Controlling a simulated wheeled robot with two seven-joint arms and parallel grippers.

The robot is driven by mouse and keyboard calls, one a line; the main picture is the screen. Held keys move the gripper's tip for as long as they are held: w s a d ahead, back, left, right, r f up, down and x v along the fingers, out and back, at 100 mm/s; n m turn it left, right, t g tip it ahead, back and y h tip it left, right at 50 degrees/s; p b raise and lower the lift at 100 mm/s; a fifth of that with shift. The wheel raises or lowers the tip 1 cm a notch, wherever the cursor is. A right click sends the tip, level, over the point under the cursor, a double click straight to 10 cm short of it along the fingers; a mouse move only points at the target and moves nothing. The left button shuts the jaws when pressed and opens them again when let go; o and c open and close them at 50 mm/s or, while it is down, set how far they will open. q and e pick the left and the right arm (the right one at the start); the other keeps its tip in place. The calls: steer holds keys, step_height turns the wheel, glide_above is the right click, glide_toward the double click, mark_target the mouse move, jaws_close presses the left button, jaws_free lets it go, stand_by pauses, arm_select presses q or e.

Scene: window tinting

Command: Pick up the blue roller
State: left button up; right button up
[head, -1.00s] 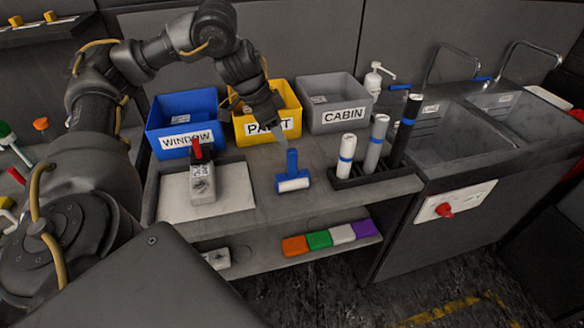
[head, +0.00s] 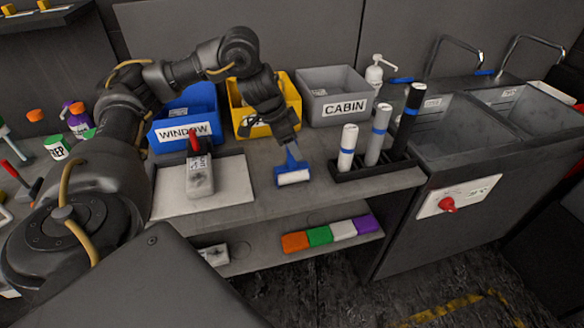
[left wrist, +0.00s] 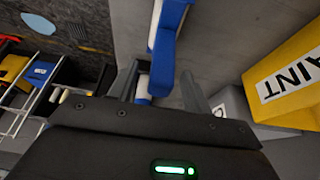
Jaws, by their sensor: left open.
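The blue roller (head: 292,175) lies on the grey workbench (head: 240,207) with its white sleeve toward the front and its blue handle toward the back. My left gripper (head: 290,147) is above the handle end, reaching down from behind. In the left wrist view, the roller (left wrist: 165,45) shows between the two fingers of my left gripper (left wrist: 165,82), which are apart on either side of it. I cannot tell whether they touch it. My right gripper is not in view.
Bins labelled WINDOW (head: 185,130), PAINT (head: 248,122) and CABIN (head: 338,105) stand behind. A black rack (head: 372,168) with upright rolls is close on the right. A grey device with a red handle (head: 199,176) sits on a pale mat at left.

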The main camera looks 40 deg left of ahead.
arm_select(q)
steer(key=shift+x, duration=0.85)
steer(key=shift+c, duration=0.3)
jaws_close()
steer(key=shift+r, duration=0.1)
